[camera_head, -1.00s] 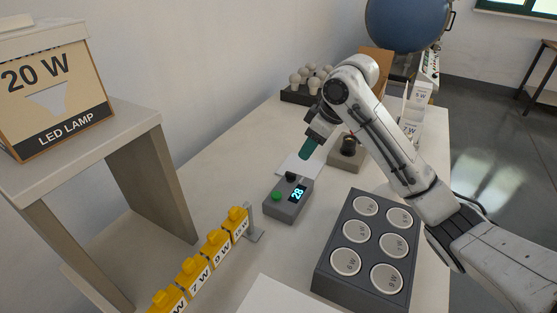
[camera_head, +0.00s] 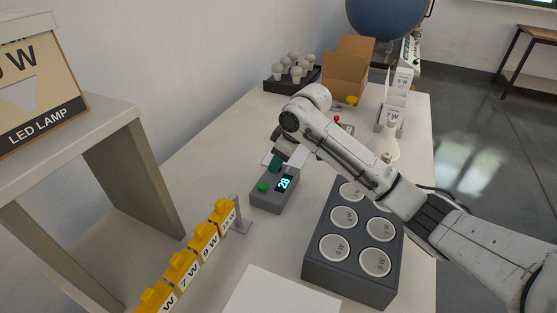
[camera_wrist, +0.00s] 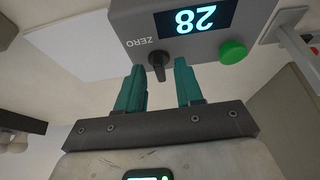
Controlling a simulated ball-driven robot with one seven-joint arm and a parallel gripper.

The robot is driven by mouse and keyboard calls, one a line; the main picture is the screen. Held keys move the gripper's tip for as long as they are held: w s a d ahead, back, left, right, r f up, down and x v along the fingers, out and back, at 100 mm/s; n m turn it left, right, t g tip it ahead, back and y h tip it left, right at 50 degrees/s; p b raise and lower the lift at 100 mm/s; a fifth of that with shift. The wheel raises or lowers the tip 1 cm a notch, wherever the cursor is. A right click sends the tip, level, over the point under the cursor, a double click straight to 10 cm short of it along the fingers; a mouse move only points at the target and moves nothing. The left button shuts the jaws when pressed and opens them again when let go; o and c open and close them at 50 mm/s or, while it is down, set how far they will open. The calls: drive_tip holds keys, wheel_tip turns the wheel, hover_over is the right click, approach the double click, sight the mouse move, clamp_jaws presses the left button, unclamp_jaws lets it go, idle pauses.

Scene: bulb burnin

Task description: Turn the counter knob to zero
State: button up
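The counter (camera_head: 272,193) is a small grey box on the table, with a lit display (camera_head: 285,183) reading 28 and a green button (camera_head: 264,186). In the wrist view the display (camera_wrist: 186,20) appears upside down. The black counter knob (camera_wrist: 158,64) has the word ZERO beside it and sits by the green button (camera_wrist: 233,53). My gripper (camera_wrist: 160,85) has teal fingers, open, with one on each side of the knob and visible gaps to it. In the head view my gripper (camera_head: 276,162) is over the back of the counter and hides the knob.
A grey tray (camera_head: 312,262) with several round labelled sockets stands right of the counter. Yellow labelled blocks (camera_head: 203,243) stand in a row at front left. A bulb rack (camera_head: 275,86) and open cardboard box (camera_head: 345,70) are at the back.

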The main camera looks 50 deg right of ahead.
clamp_jaws()
